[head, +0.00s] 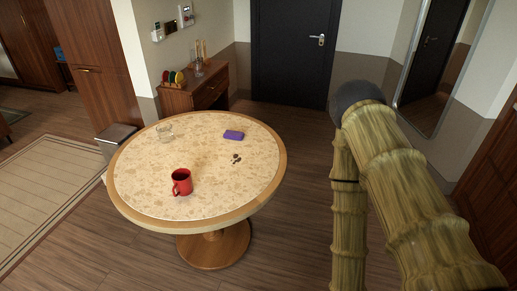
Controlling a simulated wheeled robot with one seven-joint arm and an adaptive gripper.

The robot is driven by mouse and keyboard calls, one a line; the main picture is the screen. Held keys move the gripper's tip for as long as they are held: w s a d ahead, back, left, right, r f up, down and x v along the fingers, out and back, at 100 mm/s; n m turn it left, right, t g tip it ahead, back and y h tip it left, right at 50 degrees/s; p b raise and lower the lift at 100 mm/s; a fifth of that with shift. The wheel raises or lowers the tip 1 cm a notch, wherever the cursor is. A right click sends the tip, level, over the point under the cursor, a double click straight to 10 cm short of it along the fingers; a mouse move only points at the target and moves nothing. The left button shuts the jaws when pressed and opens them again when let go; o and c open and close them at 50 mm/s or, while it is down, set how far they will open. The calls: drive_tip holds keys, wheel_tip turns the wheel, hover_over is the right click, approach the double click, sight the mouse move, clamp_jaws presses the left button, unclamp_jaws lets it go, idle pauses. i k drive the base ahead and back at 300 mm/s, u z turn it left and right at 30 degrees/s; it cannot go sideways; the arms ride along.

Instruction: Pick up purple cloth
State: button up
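The purple cloth (233,134) is a small, folded-looking rectangle lying flat on the far right part of the round table (135,181). Nothing touches it. My arm, textured like bamboo, fills the right side of the head view. It rises to a dark joint and comes back down past the bottom edge, to the right of the table and apart from it. My gripper is not in view.
A red mug (182,182) stands near the table's front and a clear glass (165,132) at its back left. Small dark bits (236,159) lie in front of the cloth. A wooden cabinet (194,92) stands behind the table. Floor is open in front of the door (293,50).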

sight(232, 135)
drive_tip(key=z, duration=1.65)
drive_tip(key=i, duration=0.75)
drive_tip(key=u, duration=2.55)
